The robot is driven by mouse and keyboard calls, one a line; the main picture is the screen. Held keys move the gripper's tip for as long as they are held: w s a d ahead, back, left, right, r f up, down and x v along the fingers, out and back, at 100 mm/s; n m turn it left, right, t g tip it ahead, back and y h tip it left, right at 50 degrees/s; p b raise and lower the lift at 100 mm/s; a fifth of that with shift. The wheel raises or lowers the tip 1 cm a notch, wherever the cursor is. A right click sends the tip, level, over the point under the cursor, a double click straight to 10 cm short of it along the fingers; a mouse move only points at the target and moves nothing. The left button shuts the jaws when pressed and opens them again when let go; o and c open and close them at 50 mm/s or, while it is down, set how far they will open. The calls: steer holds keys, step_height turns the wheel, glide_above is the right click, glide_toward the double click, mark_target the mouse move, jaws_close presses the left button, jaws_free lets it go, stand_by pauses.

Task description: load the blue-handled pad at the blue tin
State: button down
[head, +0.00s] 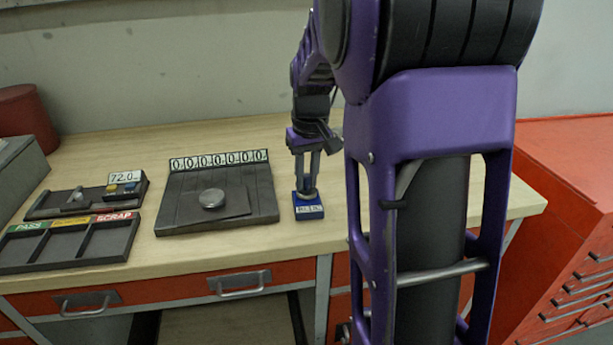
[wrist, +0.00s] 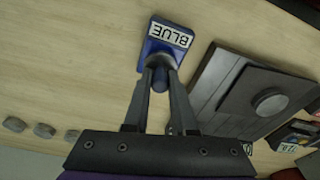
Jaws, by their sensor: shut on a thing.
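The blue tin (head: 309,212) stands on the bench right of the counter plate, and its white label reads BLUE in the wrist view (wrist: 150,57). My gripper (head: 306,188) points down right over the tin. In the wrist view its fingers (wrist: 161,70) are closed on the blue handle (wrist: 160,82) of the pad, which shows between them. The pad's face is hidden at the tin, so I cannot tell whether it touches the inside.
Left of the tin is a dark plate with a counter (head: 218,161) and a round metal disc (head: 212,199). A sorting tray (head: 70,245) and a gauge fixture (head: 125,180) lie farther left. Small grey round pieces (wrist: 44,131) lie in a row on the bench.

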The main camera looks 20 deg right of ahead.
mark_target(306, 175)
steer(key=shift+f+b, duration=0.3)
steer(key=shift+f, duration=0.3)
stand_by(1.4)
step_height(306, 175, up, 7)
steer(key=p, duration=0.6)
steer(key=shift+r, duration=0.1)
stand_by(0.8)
